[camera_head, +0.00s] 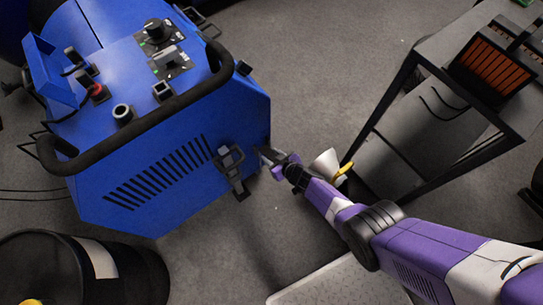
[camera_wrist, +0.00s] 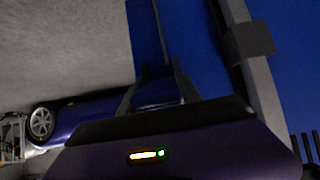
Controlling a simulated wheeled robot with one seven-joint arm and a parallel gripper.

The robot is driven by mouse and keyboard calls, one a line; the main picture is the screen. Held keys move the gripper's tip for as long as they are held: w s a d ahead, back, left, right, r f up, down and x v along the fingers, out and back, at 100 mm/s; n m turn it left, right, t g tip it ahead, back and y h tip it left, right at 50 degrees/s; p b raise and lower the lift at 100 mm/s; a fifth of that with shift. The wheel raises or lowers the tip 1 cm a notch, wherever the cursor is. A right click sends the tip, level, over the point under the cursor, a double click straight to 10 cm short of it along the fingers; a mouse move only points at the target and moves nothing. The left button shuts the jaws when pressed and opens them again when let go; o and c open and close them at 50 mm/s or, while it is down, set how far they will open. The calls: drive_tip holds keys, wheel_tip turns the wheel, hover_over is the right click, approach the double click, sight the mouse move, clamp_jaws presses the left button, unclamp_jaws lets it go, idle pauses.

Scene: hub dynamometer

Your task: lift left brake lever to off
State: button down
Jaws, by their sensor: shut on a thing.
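The blue machine (camera_head: 180,150) fills the left of the head view. A dark grey lever fitting (camera_head: 232,172) stands on its vented side near the right corner. My gripper (camera_head: 268,157) is at that corner, just right of the fitting. It is shut on a thin part that seems to be the brake lever; the jaws and poor light hide most of it. In the wrist view, the fingers (camera_wrist: 157,88) converge in front of a dark blue face. A grey post with a block (camera_wrist: 250,42) stands to their right. I cannot tell the lever's angle.
A black tubular handle (camera_head: 150,118) runs along the machine's top edge, near knobs and switches. A dark-framed table (camera_head: 440,75) stands at right, with a white cone (camera_head: 325,164) near its leg. A black drum (camera_head: 85,272) is at lower left.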

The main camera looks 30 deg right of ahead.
drive_tip(key=shift+w+a+r, duration=0.3)
drive_tip(key=c, duration=0.8)
unclamp_jaws()
drive_tip(key=shift+c, duration=0.2)
drive_tip(key=shift+s+d+f, duration=0.1)
drive_tip(key=shift+s, duration=0.05)
drive_tip(key=p+v, duration=0.6)
drive_tip(key=shift+s+r, duration=0.1)
drive_tip(key=shift+r, duration=0.15)
drive_tip(key=shift+s+d+r+p, duration=0.1)
drive_tip(key=shift+s+r+p, duration=0.15)
drive_tip(key=shift+s+p, duration=0.35)
drive_tip(key=shift+r, duration=0.1)
